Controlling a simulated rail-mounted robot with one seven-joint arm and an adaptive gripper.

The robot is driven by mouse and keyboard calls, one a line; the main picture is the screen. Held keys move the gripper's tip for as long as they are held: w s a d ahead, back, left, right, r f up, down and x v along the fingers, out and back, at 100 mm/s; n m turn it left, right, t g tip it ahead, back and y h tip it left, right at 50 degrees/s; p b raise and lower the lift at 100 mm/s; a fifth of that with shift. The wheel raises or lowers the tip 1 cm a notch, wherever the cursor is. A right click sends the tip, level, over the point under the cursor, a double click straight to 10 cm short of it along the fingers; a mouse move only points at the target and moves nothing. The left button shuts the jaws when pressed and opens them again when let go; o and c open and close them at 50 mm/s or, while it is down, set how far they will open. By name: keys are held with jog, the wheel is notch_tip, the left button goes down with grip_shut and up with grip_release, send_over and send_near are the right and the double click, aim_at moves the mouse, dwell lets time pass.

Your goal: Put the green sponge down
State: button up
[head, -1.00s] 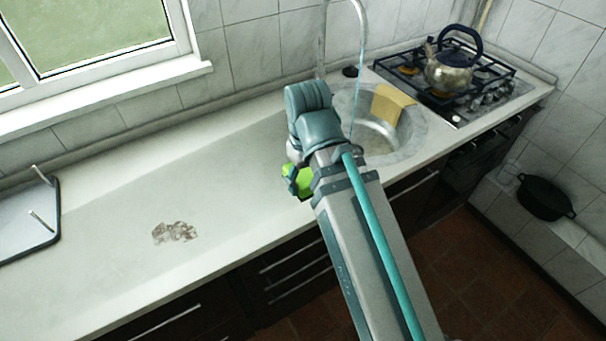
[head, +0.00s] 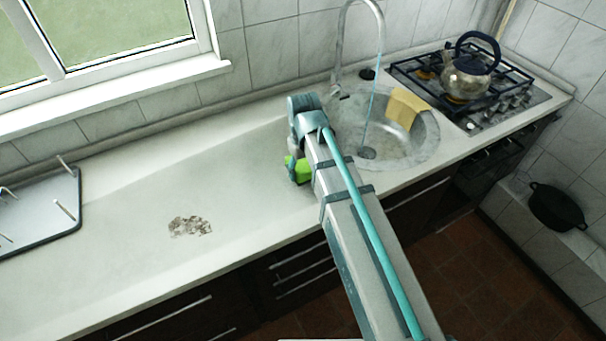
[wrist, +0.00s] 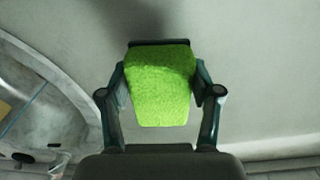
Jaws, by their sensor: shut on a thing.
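The green sponge (wrist: 161,85) is held between the two fingers of my gripper (wrist: 161,92) in the wrist view. The fingers press on its left and right sides. In the head view the sponge (head: 298,169) shows as a bright green patch beside my gripper (head: 295,172), over the countertop just left of the sink. My arm hides part of it. I cannot tell whether the sponge touches the counter.
The sink (head: 418,148) lies right of my gripper, with a yellow cloth (head: 406,106) over its rim and water running. A brown stain (head: 190,226) marks the counter (head: 120,225). A dish rack (head: 40,215) stands at left, a kettle (head: 466,76) on the hob at right.

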aim_at(303, 166)
jog(key=shift+w+f, duration=0.2)
jog(key=shift+w, duration=0.05)
jog(key=shift+f+p, duration=0.35)
jog(key=shift+f, duration=1.2)
jog(key=shift+f, duration=0.15)
jog(key=o, duration=1.1)
notch_tip(303, 166, up, 12)
jog(key=shift+r+b, duration=0.15)
jog(key=shift+b, duration=0.9)
